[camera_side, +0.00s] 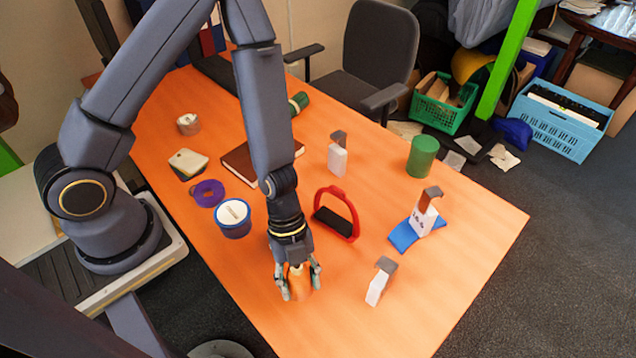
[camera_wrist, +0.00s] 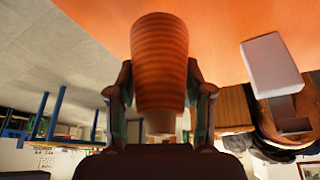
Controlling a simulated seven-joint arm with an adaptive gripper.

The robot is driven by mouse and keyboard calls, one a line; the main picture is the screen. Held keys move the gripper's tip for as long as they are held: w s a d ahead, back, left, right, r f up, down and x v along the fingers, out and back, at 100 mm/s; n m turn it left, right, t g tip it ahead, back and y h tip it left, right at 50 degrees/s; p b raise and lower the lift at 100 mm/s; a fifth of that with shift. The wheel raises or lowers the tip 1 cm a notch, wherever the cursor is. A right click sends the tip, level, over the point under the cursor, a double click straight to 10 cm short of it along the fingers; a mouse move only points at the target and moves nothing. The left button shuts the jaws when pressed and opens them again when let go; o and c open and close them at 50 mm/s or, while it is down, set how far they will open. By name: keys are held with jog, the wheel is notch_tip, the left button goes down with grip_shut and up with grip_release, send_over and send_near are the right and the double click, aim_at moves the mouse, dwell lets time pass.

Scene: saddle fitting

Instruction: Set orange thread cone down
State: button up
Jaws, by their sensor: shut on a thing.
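My gripper (camera_side: 298,285) is shut on the orange thread cone (camera_side: 299,274), low over the near edge part of the orange table. In the wrist view the ribbed cone (camera_wrist: 159,62) sits between the two fingers of my gripper (camera_wrist: 160,80). Its broad end points away from the palm and its narrow tip points toward it. I cannot tell whether the cone touches the table.
A white block with a grey-brown top (camera_side: 377,283) stands to the right. A red stirrup (camera_side: 338,212) and a blue-rimmed cup (camera_side: 233,217) are behind. A similar white piece stands on a blue mat (camera_side: 404,238). The table front (camera_side: 345,325) is clear.

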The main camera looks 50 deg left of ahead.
aim_at(301, 289)
jog(key=shift+f, duration=1.75)
jog(key=shift+f, duration=0.1)
jog(key=o, duration=1.2)
